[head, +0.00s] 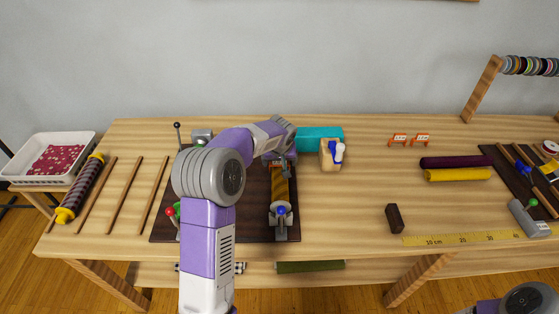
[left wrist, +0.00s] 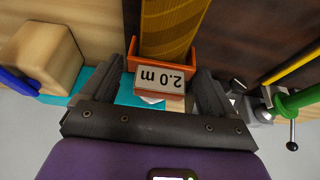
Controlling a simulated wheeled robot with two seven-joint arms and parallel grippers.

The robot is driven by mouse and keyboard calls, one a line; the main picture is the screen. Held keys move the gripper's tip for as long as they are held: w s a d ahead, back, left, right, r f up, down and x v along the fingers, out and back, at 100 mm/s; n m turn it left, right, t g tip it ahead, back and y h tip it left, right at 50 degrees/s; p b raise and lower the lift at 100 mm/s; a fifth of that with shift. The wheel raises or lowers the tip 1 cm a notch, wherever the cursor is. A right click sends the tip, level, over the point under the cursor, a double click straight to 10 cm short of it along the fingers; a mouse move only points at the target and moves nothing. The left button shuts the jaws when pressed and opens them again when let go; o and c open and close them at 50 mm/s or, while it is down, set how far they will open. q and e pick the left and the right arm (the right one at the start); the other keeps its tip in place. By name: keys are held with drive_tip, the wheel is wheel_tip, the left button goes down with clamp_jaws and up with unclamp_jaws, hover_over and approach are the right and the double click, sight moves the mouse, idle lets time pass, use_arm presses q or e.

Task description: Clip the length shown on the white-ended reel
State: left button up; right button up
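My left gripper (head: 279,160) is over the far end of a yellow patterned strip (head: 279,182) on the left dark mat. In the left wrist view its fingers (left wrist: 164,82) are on both sides of an orange clip (left wrist: 166,56) with a white "2.0 m" label (left wrist: 162,78). They look closed on it. The clip is at the end of the yellow strip (left wrist: 172,25); I cannot tell whether it is fastened there. Two similar orange clips (head: 410,139) stand at the back of the table. A white-ended reel (head: 550,147) shows at the far right. My right gripper is out of view.
A wooden block with a blue and white item (head: 332,153) and a teal block (head: 318,136) are right of the gripper. A silver device with a blue knob (head: 281,215) is at the strip's near end. Purple and yellow rolls (head: 457,175) lie right; mid-table is mostly clear.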

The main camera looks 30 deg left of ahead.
use_arm(q)
drive_tip(key=shift+o, duration=0.8)
drive_tip(key=shift+p+v, duration=0.75)
drive_tip(key=shift+v, duration=3.05)
